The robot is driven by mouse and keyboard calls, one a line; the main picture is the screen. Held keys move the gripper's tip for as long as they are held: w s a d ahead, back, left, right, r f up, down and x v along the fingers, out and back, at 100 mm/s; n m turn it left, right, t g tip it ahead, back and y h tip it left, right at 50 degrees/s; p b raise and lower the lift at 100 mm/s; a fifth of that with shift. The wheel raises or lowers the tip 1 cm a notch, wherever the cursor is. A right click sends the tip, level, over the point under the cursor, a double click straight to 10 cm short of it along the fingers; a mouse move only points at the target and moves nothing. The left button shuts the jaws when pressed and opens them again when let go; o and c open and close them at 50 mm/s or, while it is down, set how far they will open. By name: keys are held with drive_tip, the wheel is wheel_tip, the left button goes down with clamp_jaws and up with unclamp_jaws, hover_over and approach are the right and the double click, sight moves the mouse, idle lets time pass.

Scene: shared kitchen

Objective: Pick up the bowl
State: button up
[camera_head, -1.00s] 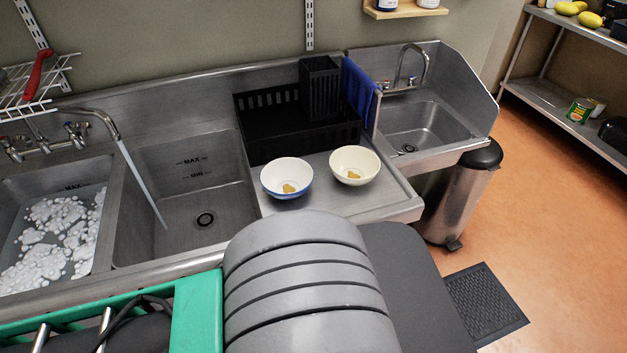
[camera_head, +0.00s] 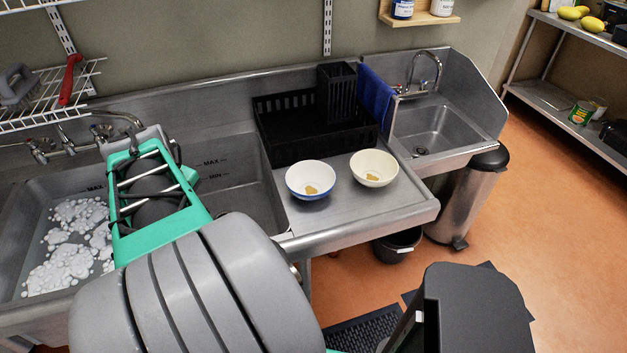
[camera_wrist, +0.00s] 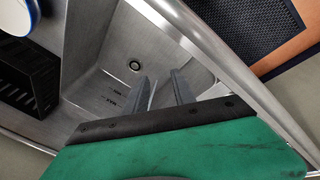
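Two bowls stand upright and side by side on the steel drainboard. The left one is white inside and blue outside (camera_head: 311,192), and the right one is cream (camera_head: 374,178). Each has a brownish patch at its bottom. A blue-and-white bowl also shows, cut off, in the top left corner of the wrist view (camera_wrist: 20,22). My gripper (camera_wrist: 162,82) is open and empty, its two grey fingers apart, over the middle sink basin. In the head view my arm is left of the bowls, and its fingertips cannot be made out.
A black dish rack (camera_head: 270,137) stands directly behind the bowls. Left are the middle basin (camera_head: 262,203) and a soapy basin (camera_head: 35,240), with a tap (camera_head: 122,118) partly behind my arm. A wire shelf (camera_head: 30,113) hangs above. The drainboard front (camera_head: 385,211) is clear.

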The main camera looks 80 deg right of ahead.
drive_tip(key=s+d+m+g, duration=0.1)
drive_tip(key=s+d, duration=0.6)
drive_tip(key=d, duration=0.1)
drive_tip(key=g+p, duration=0.2)
hover_over(299, 194)
drive_tip(key=w+a, duration=0.1)
drive_tip(key=a, duration=0.1)
drive_tip(key=shift+m, duration=0.3)
drive_tip(key=x, duration=0.3)
drive_tip(key=p+x, duration=0.1)
drive_tip(key=x, duration=0.3)
drive_tip(key=shift+s+d, duration=0.15)
drive_tip(key=shift+d, duration=0.1)
drive_tip(key=shift+d+f, duration=0.15)
drive_tip(key=shift+f, duration=0.1)
drive_tip(key=shift+c, duration=0.5)
clamp_jaws()
